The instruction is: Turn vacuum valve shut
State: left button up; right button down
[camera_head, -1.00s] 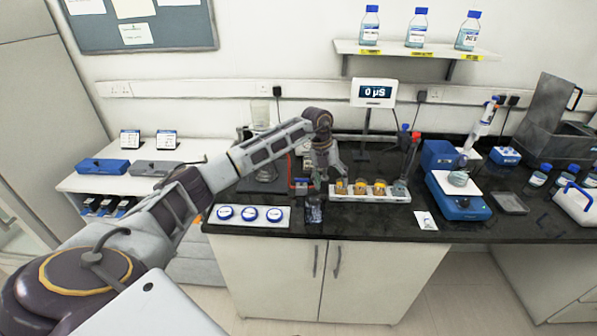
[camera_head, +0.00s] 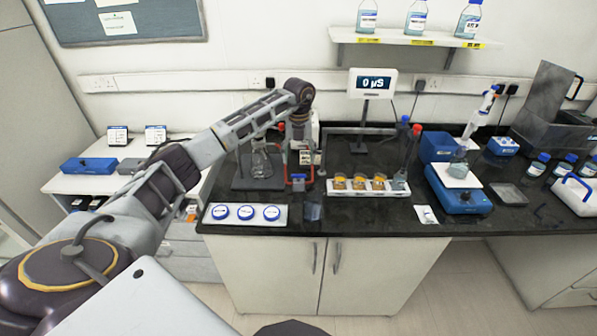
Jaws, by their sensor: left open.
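My left gripper (camera_head: 306,158) points down at the back of the black bench, below the dark wrist joint. It is open and looks empty; its fingertips are small and partly lost against the items there. Just below it stands a small fitting with a blue body (camera_head: 298,181) and red upright parts, which may be the vacuum valve; I cannot tell its handle position. A white rack (camera_head: 368,188) with several orange-filled columns stands to its right. My right gripper is out of view.
A flask on a dark stand (camera_head: 258,178) is left of the gripper. A white tray with blue-rimmed discs (camera_head: 246,222) lies at the front left. A display (camera_head: 373,83) reading 0 µS, a blue balance-like device (camera_head: 459,197) and bottles stand further right.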

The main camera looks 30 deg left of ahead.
aim_at(299, 177)
pick_arm(q)
jog(key=shift+f, duration=0.1)
jog(key=shift+f+p, duration=0.7)
jog(key=shift+f, duration=3)
jog(key=c, duration=1)
